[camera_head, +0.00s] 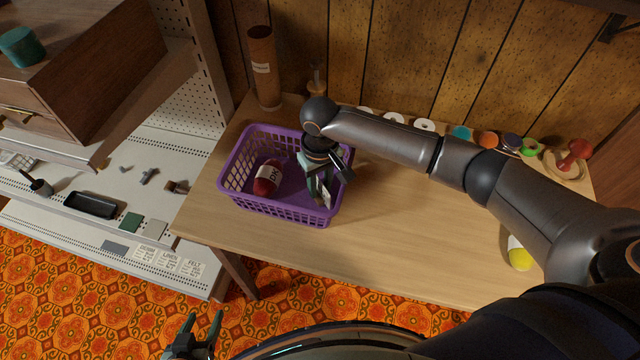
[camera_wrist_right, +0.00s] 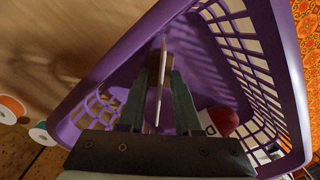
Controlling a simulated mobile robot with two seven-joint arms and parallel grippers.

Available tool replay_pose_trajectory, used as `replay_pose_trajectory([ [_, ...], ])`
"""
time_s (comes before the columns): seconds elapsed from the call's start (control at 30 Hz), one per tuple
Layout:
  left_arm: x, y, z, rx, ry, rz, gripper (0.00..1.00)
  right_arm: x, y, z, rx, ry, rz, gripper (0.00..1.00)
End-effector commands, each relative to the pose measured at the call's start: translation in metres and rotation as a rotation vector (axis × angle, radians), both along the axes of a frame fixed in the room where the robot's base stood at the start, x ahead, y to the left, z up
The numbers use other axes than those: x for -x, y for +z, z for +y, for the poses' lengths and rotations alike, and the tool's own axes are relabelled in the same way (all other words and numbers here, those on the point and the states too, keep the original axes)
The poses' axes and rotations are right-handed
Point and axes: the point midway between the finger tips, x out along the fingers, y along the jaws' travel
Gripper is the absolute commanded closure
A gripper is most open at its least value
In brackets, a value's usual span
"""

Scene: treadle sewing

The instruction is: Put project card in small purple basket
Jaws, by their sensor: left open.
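The small purple basket (camera_head: 238,205) stands on the wooden table, and its wall and floor fill much of the right wrist view (camera_wrist_right: 112,72). My right gripper (camera_head: 322,196) points down inside the basket's right part. In the right wrist view its two fingers (camera_wrist_right: 160,82) close in on the thin project card (camera_wrist_right: 160,64), which is seen edge-on and stands upright between the fingertips. A light piece of the card (camera_head: 325,194) shows below the fingers in the head view. My left gripper (camera_head: 205,328) is open and empty, low over the carpet, away from the basket.
A red yarn ball (camera_head: 267,178) with a white label lies in the basket's left part. A brown tube (camera_head: 264,70) stands behind it. Several spools (camera_head: 488,140) line the table's back. A yellow-and-white ball (camera_head: 519,254) lies at the right. The table front (camera_head: 400,255) is clear.

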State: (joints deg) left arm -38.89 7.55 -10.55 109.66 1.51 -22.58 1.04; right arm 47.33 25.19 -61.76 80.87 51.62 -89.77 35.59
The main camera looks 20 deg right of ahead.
Motion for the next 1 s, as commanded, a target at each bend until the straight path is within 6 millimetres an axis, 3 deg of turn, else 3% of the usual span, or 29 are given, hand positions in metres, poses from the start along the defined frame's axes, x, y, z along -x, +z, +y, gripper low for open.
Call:
replay_pose_trajectory([
  [0.6, 0.0, 0.012, 0.0, 0.0, 0.0, 0.0, 0.39, -0.001, 0.11, 0.001, -0.002, 0.0, -0.003, 0.68],
  [1.0, 0.0, 0.012, 0.0, 0.0, 0.0, 0.0, 0.39, 0.0, 0.121, 0.0, -0.001, 0.0, 0.0, 0.68],
])
